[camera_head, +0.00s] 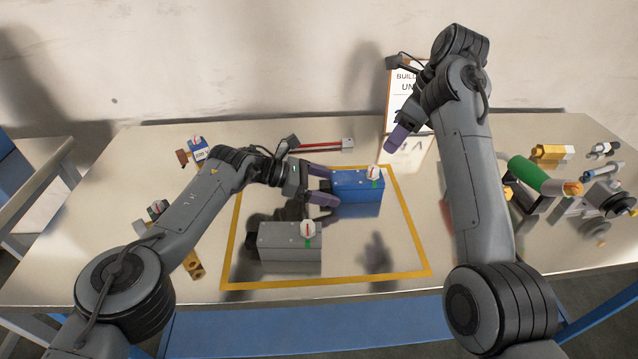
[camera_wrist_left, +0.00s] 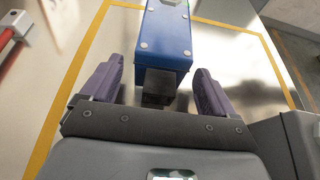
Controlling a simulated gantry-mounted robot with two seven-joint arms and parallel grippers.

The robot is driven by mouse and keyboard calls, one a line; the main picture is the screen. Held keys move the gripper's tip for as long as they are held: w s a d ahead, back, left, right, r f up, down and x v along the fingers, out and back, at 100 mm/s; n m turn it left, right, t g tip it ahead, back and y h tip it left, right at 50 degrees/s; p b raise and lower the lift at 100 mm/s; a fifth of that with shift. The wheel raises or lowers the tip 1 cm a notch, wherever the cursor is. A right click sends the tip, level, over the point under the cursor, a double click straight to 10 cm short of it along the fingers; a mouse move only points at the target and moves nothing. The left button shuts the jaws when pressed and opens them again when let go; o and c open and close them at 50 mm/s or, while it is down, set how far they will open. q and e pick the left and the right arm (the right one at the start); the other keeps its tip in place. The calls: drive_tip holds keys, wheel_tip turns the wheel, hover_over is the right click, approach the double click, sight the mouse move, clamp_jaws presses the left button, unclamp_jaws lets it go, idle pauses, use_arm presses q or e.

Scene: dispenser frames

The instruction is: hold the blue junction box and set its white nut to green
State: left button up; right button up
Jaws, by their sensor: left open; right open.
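The blue junction box (camera_head: 360,188) lies inside the yellow outline. Its round white nut (camera_head: 374,172) sits at the right end, above a green mark (camera_head: 376,184), and bears a red line. My left gripper (camera_head: 323,184) is open at the box's left end. In the left wrist view, the box (camera_wrist_left: 167,38) points away from my left gripper (camera_wrist_left: 156,90), and a dark block (camera_wrist_left: 158,86) at its near end stands between the purple fingers, with gaps on both sides. The nut is not visible there. My right gripper (camera_head: 397,142) is open and empty, raised behind and right of the box.
A grey box (camera_head: 288,242) with its own white nut stands in front of the blue one. A sign (camera_head: 398,85) stands at the back. A red-barred part (camera_head: 320,146) lies behind my left gripper. A green cylinder (camera_head: 530,174) and several fittings crowd the right side.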

use_arm(q)
drive_tip(key=shift+c, duration=0.3)
drive_tip(key=c, duration=1.2)
